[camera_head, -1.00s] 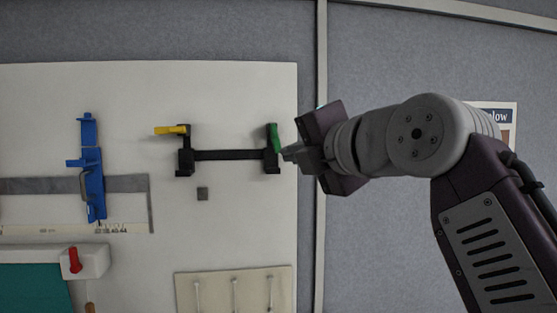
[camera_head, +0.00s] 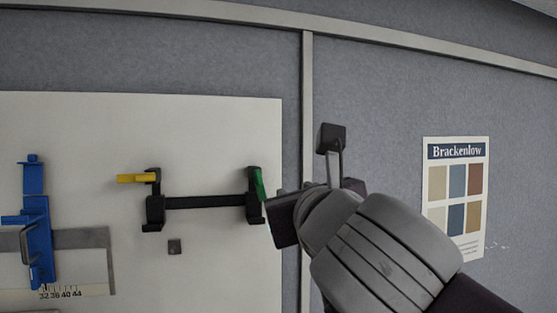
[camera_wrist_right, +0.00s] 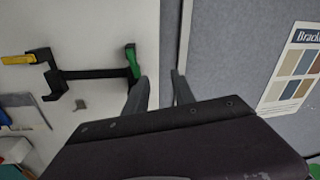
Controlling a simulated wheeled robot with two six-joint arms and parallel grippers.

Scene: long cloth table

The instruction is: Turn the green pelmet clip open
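The green pelmet clip (camera_head: 259,184) is a narrow lever on the right black bracket (camera_head: 254,208) of the wall board. It stands nearly upright, leaning slightly. The yellow clip (camera_head: 136,179) on the left bracket lies level, pointing left. My right gripper is beside the green clip, on its right; its fingertips are hidden in the head view. In the right wrist view the two fingers of my right gripper (camera_wrist_right: 160,82) are apart with nothing between them. The green clip (camera_wrist_right: 132,62) there is just beyond and left of the left finger; contact cannot be told. My left gripper is out of view.
A black bar (camera_head: 205,202) joins the two brackets. A blue fixture (camera_head: 37,225) is at the left, and a small grey square (camera_head: 175,247) is below the bar. A grey vertical strip (camera_head: 307,110) and a colour-swatch poster (camera_head: 456,195) are to the right.

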